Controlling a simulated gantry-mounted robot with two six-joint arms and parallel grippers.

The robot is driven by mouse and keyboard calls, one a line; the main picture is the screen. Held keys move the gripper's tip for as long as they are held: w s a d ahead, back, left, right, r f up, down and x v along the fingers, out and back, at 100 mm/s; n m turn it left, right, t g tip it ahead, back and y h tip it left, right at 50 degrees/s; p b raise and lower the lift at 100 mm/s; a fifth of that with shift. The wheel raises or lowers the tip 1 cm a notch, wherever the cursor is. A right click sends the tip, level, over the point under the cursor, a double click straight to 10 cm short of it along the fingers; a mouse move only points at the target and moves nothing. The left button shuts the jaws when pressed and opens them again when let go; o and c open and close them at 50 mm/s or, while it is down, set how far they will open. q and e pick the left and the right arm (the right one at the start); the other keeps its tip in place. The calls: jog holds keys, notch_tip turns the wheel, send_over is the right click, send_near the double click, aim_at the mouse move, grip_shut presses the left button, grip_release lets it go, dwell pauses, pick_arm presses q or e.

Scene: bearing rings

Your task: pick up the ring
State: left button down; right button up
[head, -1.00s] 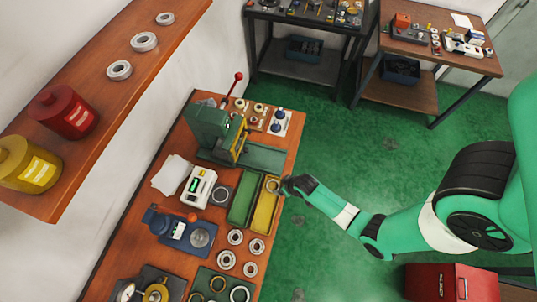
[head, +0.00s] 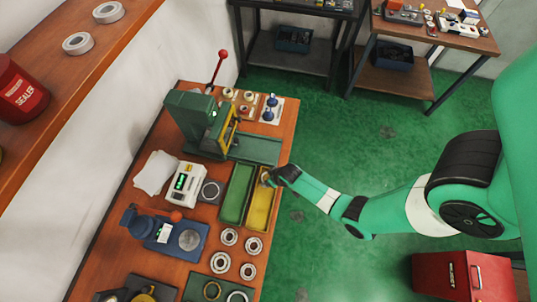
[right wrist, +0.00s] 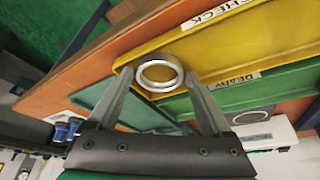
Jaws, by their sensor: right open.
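A shiny silver ring (right wrist: 160,73) lies at one end of the yellow tray labelled CHECK (right wrist: 215,50). My right gripper (right wrist: 157,82) is open, with one finger on each side of the ring and nothing clamped. The fingertips look close to the tray, but I cannot tell whether they touch it. In the head view my right gripper (head: 269,179) is over the far end of the yellow tray (head: 260,212) and mostly hides the ring there. My left gripper is not in view.
A green tray (head: 236,195) labelled READY adjoins the yellow one. A green press (head: 205,125) stands behind them. Several bearing rings (head: 229,237) lie in front. A digital meter (head: 187,183) and a blue device (head: 165,232) stand left. Open floor is to the right.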

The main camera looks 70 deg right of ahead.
jog(key=shift+w+f, duration=0.1)
jog(key=shift+c, duration=0.3)
jog(key=c, duration=0.9)
jog(key=r+p, duration=0.4)
jog(key=r, duration=0.1)
jog(key=shift+s+a, duration=0.2)
jog(key=s+a+r+p, duration=0.2)
jog(key=a+p, duration=0.1)
jog(key=s+a+r+p, duration=0.3)
jog(key=a, duration=0.1)
jog(key=s+a+r+p, duration=0.3)
jog(key=shift+a, duration=0.3)
